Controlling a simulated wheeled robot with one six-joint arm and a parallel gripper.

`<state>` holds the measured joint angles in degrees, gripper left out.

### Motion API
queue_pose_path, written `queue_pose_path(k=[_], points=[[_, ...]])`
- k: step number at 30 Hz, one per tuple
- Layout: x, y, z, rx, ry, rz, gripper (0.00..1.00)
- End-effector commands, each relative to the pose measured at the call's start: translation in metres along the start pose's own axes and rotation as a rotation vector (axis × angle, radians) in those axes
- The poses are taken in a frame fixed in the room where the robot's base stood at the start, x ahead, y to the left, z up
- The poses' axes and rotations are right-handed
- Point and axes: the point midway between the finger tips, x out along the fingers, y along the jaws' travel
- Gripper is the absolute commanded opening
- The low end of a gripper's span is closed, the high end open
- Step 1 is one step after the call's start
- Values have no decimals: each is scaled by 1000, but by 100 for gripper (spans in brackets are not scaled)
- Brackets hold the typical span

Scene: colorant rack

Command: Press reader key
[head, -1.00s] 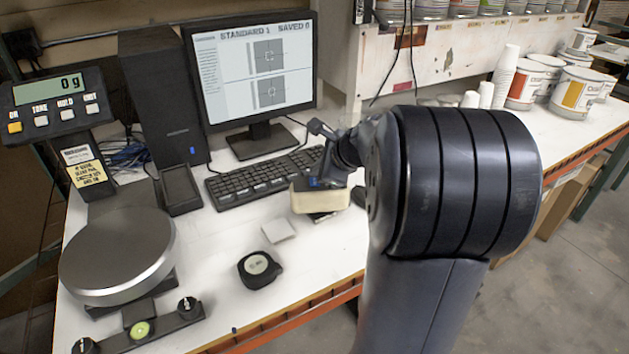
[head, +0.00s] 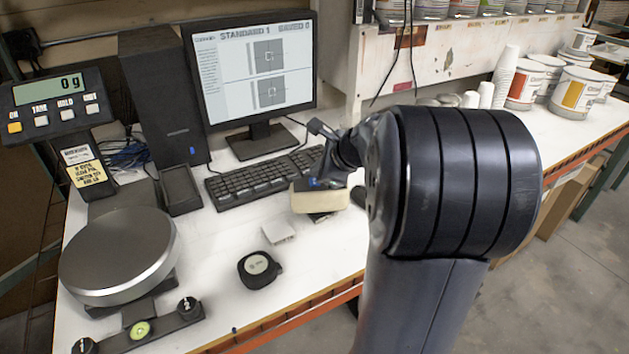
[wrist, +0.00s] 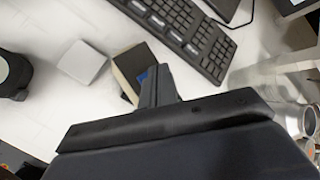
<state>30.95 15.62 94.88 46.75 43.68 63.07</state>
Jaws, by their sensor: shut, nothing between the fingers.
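The reader is a small cream and dark block (head: 318,200) on the white table in front of the keyboard. A blue spot, seemingly its key, shows on its top; it also shows in the wrist view (wrist: 143,78). My gripper (wrist: 156,82) is shut with nothing in it. Its fingertips are over the reader, right beside the blue spot, and partly cover it. I cannot tell whether they touch the key. The monitor (head: 252,65) reads "STANDARD 1", with a small, blurred field at its top right.
A keyboard (head: 262,175) lies just behind the reader. A pale square tile (head: 278,231) and a black round tape-like item (head: 259,269) lie to its front left. A scale with a round metal pan (head: 117,252) stands at left. Paint cans stand at the far right.

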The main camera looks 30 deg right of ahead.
Motion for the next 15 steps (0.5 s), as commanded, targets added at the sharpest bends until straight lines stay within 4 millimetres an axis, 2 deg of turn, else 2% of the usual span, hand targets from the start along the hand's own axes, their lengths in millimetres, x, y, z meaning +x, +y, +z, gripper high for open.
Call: queue_pose_path(k=[15], points=[[6,4,-4,0,0,0,0]])
